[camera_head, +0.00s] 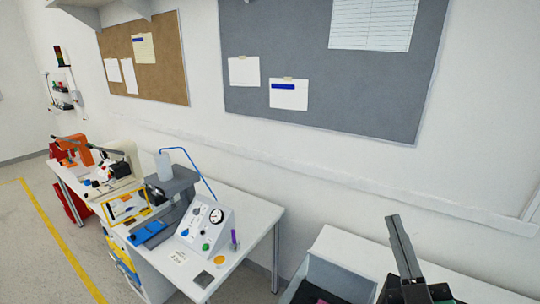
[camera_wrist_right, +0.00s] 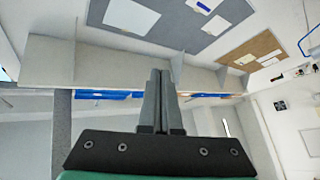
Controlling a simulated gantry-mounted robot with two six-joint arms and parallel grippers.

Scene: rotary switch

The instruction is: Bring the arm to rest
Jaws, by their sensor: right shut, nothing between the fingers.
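My right gripper (camera_head: 398,240) shows at the lower right of the head view, pointing up, with its long grey fingers together and nothing between them. In the right wrist view its fingers (camera_wrist_right: 157,100) stand closed in the middle of the picture, apart from any object. A white sloped control box (camera_head: 207,228) with a round dial and coloured knobs stands on the white table to the left, well away from this gripper. I cannot make out which knob is the rotary switch. My left gripper is not in view.
A grey bin (camera_head: 338,280) sits just left of my right arm. A grey machine (camera_head: 172,188) with a blue hose stands behind the control box. A grey pinboard (camera_head: 300,60) hangs on the wall. The air around the raised gripper looks clear.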

